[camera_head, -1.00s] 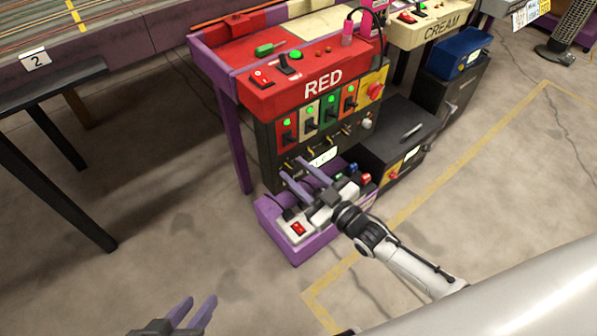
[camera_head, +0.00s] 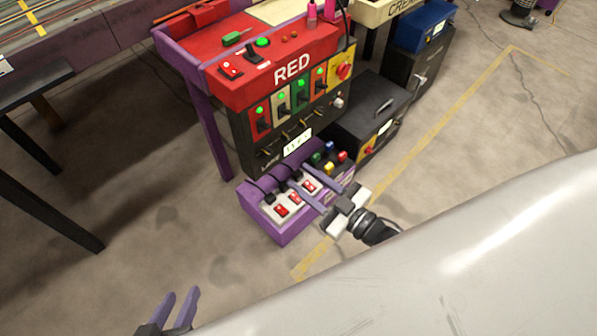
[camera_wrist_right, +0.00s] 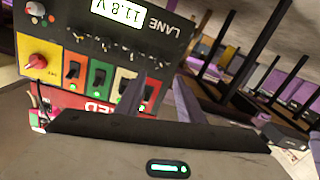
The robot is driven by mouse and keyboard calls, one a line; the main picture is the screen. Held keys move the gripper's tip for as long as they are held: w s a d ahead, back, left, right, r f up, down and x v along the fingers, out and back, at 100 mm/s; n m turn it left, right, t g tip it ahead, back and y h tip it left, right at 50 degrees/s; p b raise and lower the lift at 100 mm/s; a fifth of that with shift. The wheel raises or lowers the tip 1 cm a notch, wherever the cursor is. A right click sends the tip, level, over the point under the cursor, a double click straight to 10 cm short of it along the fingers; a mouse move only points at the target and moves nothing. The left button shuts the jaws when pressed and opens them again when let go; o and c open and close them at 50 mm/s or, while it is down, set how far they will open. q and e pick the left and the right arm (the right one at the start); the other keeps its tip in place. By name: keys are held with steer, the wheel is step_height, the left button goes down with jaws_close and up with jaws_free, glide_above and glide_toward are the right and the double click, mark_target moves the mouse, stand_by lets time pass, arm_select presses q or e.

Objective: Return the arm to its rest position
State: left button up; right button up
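My right gripper (camera_head: 315,183) is open and empty, its two purple fingers apart in front of the purple box with switches (camera_head: 263,223) on the floor. Its fingers overlap that box's right side in the head view; I cannot tell whether they touch it. The right wrist view shows the open fingers (camera_wrist_right: 155,95) with nothing between them, facing the RED control panel (camera_wrist_right: 65,25), seen upside down. My left gripper (camera_head: 178,310) is at the bottom edge of the head view, its two purple fingers apart and empty.
The RED control stand (camera_head: 270,90) has lit green lamps and switches. A black case (camera_head: 368,120) and a blue box (camera_head: 420,28) stand to its right. A dark table (camera_head: 45,85) is at left. Concrete floor (camera_head: 150,220) is open in front.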

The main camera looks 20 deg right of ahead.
stand_by(0.5)
